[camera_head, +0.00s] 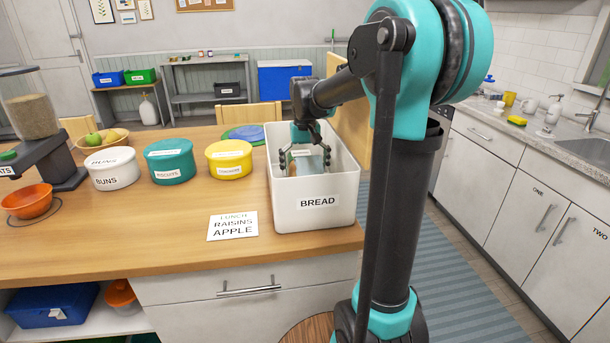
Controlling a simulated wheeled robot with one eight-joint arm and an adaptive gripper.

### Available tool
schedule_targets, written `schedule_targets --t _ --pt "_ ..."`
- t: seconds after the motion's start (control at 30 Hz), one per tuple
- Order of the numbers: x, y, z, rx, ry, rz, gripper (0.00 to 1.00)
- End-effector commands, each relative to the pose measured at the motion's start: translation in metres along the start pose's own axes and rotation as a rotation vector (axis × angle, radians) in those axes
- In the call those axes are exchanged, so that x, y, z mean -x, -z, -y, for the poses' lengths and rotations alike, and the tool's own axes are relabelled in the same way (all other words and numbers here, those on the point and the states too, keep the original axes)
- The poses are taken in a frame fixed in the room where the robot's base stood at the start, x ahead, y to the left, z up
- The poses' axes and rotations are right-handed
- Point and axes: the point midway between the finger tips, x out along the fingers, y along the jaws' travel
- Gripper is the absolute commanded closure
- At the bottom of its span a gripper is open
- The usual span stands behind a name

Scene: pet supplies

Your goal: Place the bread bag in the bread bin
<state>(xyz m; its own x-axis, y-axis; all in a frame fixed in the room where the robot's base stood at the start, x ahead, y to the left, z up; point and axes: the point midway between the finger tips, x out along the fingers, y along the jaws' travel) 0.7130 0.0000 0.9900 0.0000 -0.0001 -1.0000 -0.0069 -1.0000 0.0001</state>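The bread bin is a white open-topped box (283,213) with a BREAD label, standing at the right end of the wooden counter. The bread bag (312,164), pale blue with a tan part, shows inside the bin. My gripper (305,165) points down into the bin from above. Its dark fingers are spread wide, one to each side of the bag. Whether they touch the bag is not clear. The bag's lower part and the bin floor are hidden by the front wall.
White (112,175), teal (171,168) and yellow (229,165) lidded tubs stand left of the bin. A lunch card (233,226) lies in front of them. An orange bowl (27,201) and a food dispenser (40,130) are at far left. The counter front is mostly clear.

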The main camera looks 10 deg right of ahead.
Motion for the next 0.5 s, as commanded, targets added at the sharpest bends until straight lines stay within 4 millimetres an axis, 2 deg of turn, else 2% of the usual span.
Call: schedule_targets --t 0.3,0.5 --pt "0.065 -0.001 0.000 0.000 0.000 0.000 0.01" --pt "0.094 0.000 0.000 0.000 0.000 0.000 0.01"
